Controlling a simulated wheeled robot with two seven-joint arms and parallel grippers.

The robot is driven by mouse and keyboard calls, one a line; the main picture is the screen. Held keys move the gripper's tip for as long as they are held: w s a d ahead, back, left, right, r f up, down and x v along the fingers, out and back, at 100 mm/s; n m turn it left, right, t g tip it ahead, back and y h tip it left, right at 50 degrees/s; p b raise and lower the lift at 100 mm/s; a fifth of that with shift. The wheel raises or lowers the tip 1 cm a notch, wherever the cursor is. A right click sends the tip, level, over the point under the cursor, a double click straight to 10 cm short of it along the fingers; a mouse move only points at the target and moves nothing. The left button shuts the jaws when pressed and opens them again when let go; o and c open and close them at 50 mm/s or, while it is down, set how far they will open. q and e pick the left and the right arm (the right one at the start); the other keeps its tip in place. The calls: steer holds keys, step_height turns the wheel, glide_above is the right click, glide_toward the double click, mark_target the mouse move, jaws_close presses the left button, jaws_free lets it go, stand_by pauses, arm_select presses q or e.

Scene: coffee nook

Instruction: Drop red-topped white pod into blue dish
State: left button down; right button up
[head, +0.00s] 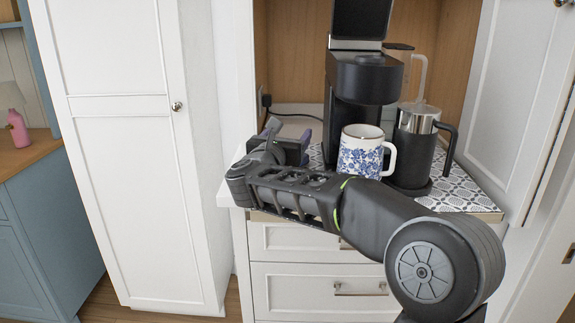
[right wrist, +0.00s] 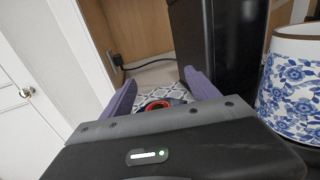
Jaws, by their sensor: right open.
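My right gripper (head: 287,131) is in the head view at the left end of the counter, beside the coffee machine. In the right wrist view its two purple fingers (right wrist: 160,80) stand apart. A small round thing with red on top, seemingly the red-topped white pod (right wrist: 158,103), shows low between the fingers on the patterned surface. The gripper body hides its lower part, and I cannot tell whether the fingers touch it. The pod is hidden in the head view. I see no blue dish in either view. My left gripper is not in view.
A black coffee machine (head: 355,85) stands right of the gripper. In front of it is a blue-flowered white mug (head: 360,157), with a black and silver frother jug (head: 413,150) to its right. An open cabinet door (head: 520,90) borders the right side.

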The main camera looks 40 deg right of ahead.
steer(key=v, duration=0.6)
steer(key=shift+a+b, duration=0.2)
steer(key=shift+b, duration=0.2)
stand_by(0.4)
